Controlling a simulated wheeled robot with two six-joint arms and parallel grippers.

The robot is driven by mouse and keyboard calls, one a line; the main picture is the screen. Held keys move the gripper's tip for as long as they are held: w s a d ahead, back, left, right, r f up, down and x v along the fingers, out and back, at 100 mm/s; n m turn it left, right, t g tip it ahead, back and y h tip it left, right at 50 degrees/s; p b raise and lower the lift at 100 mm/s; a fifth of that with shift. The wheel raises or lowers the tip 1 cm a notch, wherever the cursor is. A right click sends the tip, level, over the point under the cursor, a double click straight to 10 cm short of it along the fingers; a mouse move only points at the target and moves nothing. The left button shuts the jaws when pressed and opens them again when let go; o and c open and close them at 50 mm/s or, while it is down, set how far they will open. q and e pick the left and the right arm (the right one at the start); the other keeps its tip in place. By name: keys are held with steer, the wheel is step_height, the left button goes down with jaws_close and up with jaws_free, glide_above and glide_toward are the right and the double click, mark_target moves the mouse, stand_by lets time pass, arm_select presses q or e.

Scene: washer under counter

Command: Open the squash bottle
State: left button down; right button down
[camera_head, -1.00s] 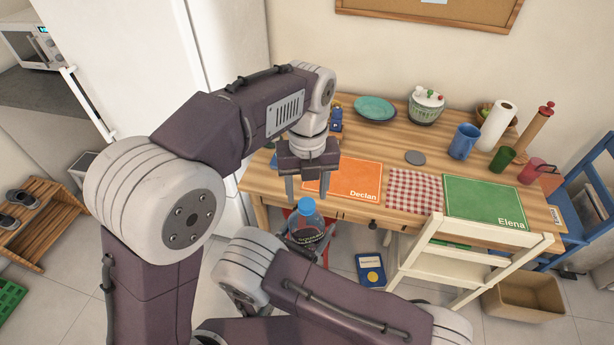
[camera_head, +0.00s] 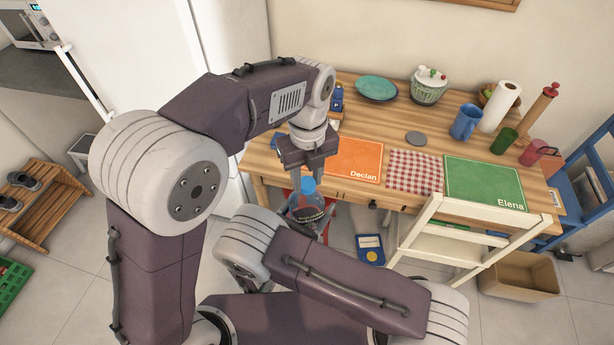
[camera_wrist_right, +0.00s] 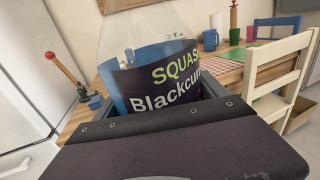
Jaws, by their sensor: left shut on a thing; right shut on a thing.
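The squash bottle (camera_head: 303,217) has a blue cap (camera_head: 308,186) and a dark label. It looks roughly upright in front of the table's near left edge, off the tabletop. My left gripper (camera_head: 307,178) comes from above and is shut on the cap. My right gripper (camera_wrist_right: 158,95) is shut around the bottle's body. In the right wrist view the label (camera_wrist_right: 165,85) reads "SQUAS" and "Blackcu", the rest being cut off. In the head view my right arm hides part of the right gripper and the bottle's lower part.
The wooden table (camera_head: 290,160) holds an orange mat (camera_head: 352,158), a checked cloth (camera_head: 415,172), a green mat (camera_head: 484,182) and a blue mug (camera_head: 466,122). A cream chair (camera_head: 440,238) stands at its front. A cardboard box (camera_head: 518,276) is on the floor at right.

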arm_select(q)
steer(key=n, duration=0.6)
steer(key=shift+n, duration=0.3)
steer(key=n, duration=0.6)
steer(key=shift+n, duration=0.3)
steer(key=n, duration=0.6)
steer(key=shift+r+n, duration=0.1)
steer(key=shift+n, duration=0.2)
steer(key=n, duration=1.9)
steer(key=shift+w+n, duration=0.1)
steer(key=shift+n, duration=0.2)
steer(key=n, duration=0.5)
steer(key=shift+n, duration=0.4)
steer(key=n, duration=0.5)
steer(key=shift+r, duration=0.1)
